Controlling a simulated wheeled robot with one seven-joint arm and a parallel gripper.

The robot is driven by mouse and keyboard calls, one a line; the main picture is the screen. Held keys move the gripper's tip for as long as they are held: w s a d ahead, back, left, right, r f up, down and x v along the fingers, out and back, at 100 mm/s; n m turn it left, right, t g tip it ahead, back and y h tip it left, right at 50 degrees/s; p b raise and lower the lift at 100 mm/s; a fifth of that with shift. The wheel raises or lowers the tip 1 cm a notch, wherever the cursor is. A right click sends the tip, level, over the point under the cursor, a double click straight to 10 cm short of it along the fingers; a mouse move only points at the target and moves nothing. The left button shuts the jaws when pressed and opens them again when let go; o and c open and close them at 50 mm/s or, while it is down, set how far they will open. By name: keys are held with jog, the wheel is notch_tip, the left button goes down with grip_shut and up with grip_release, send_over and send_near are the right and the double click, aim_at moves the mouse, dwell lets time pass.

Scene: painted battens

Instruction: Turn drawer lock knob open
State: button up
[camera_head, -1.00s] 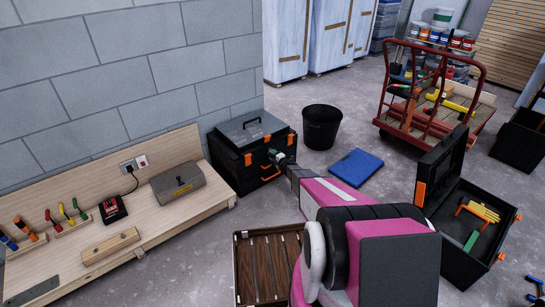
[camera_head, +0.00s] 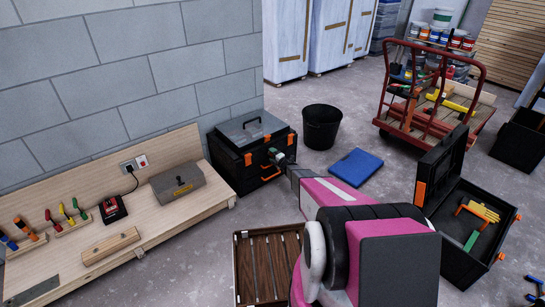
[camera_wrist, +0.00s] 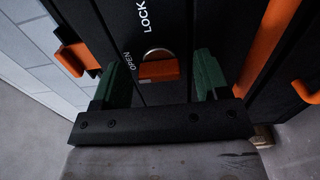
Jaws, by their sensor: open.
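The drawer lock knob (camera_wrist: 158,70) shows in the wrist view as an orange grip with a silvery rim on a black drawer front. The white word LOCK is printed above it and OPEN at its left. My gripper (camera_wrist: 160,77) is open, with one green fingertip on each side of the knob and a gap on both sides. I cannot tell how far the fingertips are from the front. In the head view the black tool chest (camera_head: 232,168) with orange latches stands against the wall, and my gripper (camera_head: 279,160) is at its front. The knob is hidden there.
A wooden bench (camera_head: 150,218) with tools stands left of the chest. A black bucket (camera_head: 321,127) and a blue flat case (camera_head: 356,167) are on the floor to the right. An open black toolbox (camera_head: 462,255) and a slatted brown crate (camera_head: 243,276) lie near my arm.

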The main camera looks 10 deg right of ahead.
jog(key=shift+s, duration=0.1)
jog(key=v, duration=1)
jog(key=shift+s+d, duration=0.2)
jog(key=shift+s, duration=0.05)
